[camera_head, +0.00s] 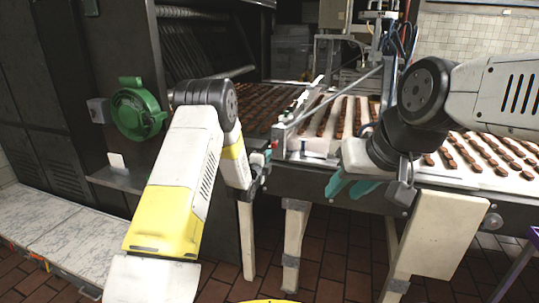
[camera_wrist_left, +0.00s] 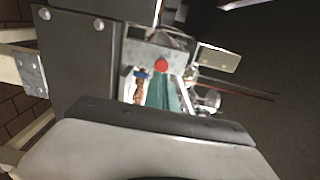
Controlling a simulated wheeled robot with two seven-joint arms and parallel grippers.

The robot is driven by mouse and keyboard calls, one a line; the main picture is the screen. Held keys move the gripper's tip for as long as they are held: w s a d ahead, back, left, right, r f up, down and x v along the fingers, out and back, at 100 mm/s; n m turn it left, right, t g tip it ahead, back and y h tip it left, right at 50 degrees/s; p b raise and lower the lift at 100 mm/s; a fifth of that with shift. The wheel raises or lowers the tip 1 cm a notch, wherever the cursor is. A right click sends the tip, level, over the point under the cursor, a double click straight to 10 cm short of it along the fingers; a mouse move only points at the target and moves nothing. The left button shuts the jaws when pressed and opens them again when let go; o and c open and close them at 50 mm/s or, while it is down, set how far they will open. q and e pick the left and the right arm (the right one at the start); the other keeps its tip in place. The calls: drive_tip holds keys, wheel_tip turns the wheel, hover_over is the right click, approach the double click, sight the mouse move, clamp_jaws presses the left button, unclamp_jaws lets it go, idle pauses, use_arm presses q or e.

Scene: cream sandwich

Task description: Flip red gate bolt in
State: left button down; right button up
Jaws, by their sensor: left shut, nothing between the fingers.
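The red gate bolt (camera_wrist_left: 160,65) shows as a round red end against a grey metal bracket (camera_wrist_left: 180,50) in the left wrist view. It also shows as a small red spot (camera_head: 274,144) in the head view, at the conveyor's near left corner. My left gripper (camera_wrist_left: 163,97), with teal fingers, is shut and empty. Its tips are right by the red end; whether they touch it I cannot tell. In the head view my left gripper (camera_head: 262,162) is partly hidden by its own wrist. My right gripper (camera_head: 350,188) is open and empty, in front of the conveyor's front edge.
A conveyor (camera_head: 400,172) carries rows of chocolate-brown pieces behind both grippers. A slanted metal rail (camera_head: 330,100) rises over it. A green round housing (camera_head: 137,108) stands at left on the dark machine. Table legs (camera_head: 295,235) stand below; the tiled floor there is clear.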

use_arm(q)
drive_tip(key=v, duration=0.8)
drive_tip(key=shift+s, duration=0.25)
drive_tip(key=shift+r, duration=0.2)
